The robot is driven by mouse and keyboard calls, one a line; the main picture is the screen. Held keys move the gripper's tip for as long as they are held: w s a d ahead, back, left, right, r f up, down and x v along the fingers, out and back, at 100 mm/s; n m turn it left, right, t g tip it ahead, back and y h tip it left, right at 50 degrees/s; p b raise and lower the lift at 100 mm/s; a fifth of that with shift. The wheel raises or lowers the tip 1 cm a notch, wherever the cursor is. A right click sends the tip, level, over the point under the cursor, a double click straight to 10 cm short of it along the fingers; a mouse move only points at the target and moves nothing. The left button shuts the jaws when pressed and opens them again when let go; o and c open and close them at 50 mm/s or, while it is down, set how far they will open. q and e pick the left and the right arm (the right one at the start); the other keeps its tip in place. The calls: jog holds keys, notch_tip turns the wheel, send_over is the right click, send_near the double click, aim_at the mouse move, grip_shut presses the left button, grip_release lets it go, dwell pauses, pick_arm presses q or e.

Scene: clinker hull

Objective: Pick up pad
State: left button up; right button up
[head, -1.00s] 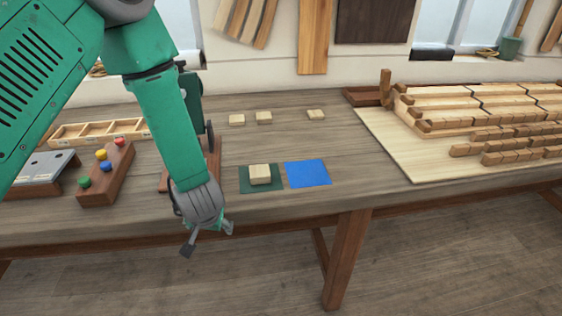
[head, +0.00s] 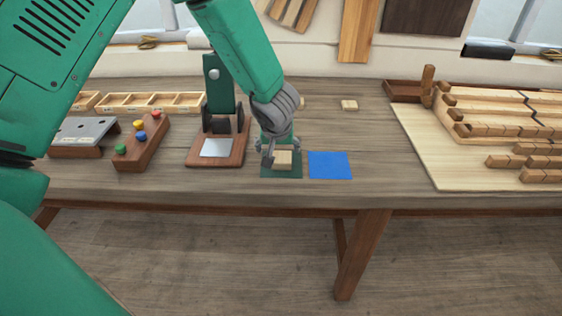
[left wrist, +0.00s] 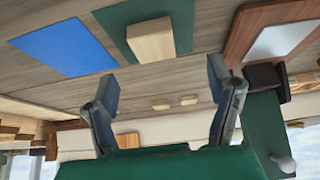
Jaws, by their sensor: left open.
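The pad, a small pale wooden block (head: 282,160), lies on a dark green square mat (head: 283,173) near the bench's front edge. My left gripper (head: 282,153) is open and right above the pad in the head view, with its fingers on either side in line of sight. In the left wrist view the pad (left wrist: 151,40) lies beyond the two parted fingertips (left wrist: 163,85), on the green mat. Nothing is between the fingers. My right gripper is not in view.
A blue square mat (head: 330,165) lies right of the green one. A brown-based green press (head: 216,150) stands to the left, near a block with coloured knobs (head: 141,143). Another pale block (head: 349,105) lies farther back. The stepped wooden hull (head: 500,125) fills the right.

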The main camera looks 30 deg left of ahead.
aim_at(284, 157)
pick_arm(q)
jog(key=x, duration=0.3)
jog(key=shift+d, duration=0.25)
jog(key=shift+w+d+f, duration=0.3)
jog(key=shift+w+f, duration=0.15)
jog(key=shift+f, duration=0.1)
jog(key=x, duration=0.2)
jog(key=a+x, duration=0.1)
jog(key=x, duration=0.1)
jog(key=shift+w+f, duration=0.15)
jog(key=shift+f, duration=0.05)
jog(key=shift+a, duration=0.3)
jog(key=shift+d+r, duration=0.15)
jog(key=shift+d, duration=0.3)
jog(key=c, duration=1.3)
jog(key=shift+o, duration=0.2)
jog(key=shift+d, duration=0.2)
